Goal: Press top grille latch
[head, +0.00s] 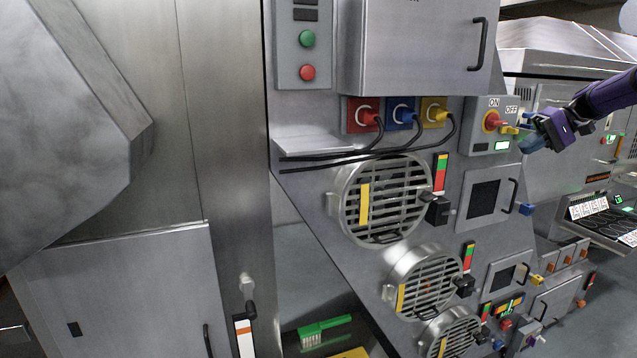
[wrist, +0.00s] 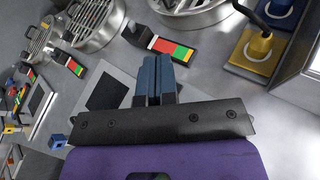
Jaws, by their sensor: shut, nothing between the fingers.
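The top round grille (head: 385,201) is set in the steel panel, with a yellow strip on its left. Its black latch (head: 438,211) sits at the grille's right edge, below a red, yellow and green indicator (head: 440,174). In the wrist view the top grille's rim (wrist: 195,16) shows at the upper edge, with the black latch (wrist: 138,34) beyond my fingertips. My gripper (head: 527,139) is to the right of the latch, beside the ON/OFF switch box. Its blue fingers (wrist: 155,62) are shut together and empty, apart from the latch.
A rotary switch (head: 492,122) projects beside my gripper. Red, blue and yellow plugs (head: 401,114) with black cables are above the grille. A square hatch (head: 487,200) has a protruding handle. Two lower grilles (head: 427,283) have latches of their own. Open space lies before the panel.

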